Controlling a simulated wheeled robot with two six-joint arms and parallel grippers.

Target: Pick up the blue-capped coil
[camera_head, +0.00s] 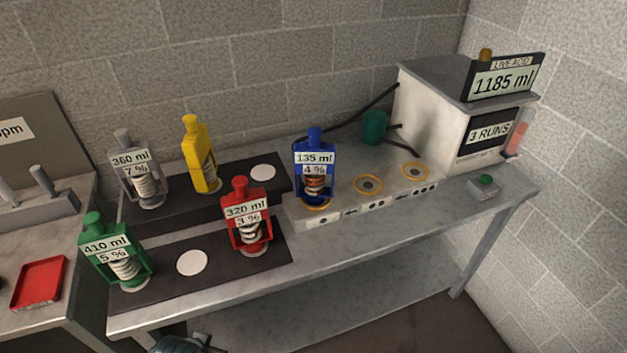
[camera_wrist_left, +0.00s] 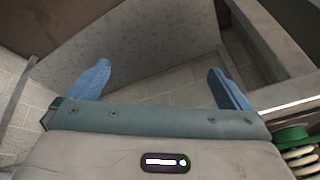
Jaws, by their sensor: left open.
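The blue-capped coil (camera_head: 315,172) stands upright in the head view, on the leftmost ringed spot of the pale station block. Its labels read 135 ml and 4 %, and its coil looks brownish orange. My left gripper (camera_wrist_left: 162,82) shows in the left wrist view with its two blue fingers wide apart and nothing between them. A green-capped coil (camera_wrist_left: 300,150) is partly visible at the right edge of that view, beside the gripper. A teal and dark part at the bottom of the head view may be my left gripper. My right gripper is not in view.
Other coils stand on dark mats: grey (camera_head: 144,172), yellow (camera_head: 200,158), red (camera_head: 248,218) and green (camera_head: 117,256). Two ringed spots (camera_head: 368,184) on the block are empty. A white machine (camera_head: 430,115) stands behind right. A red tray (camera_head: 39,283) lies left.

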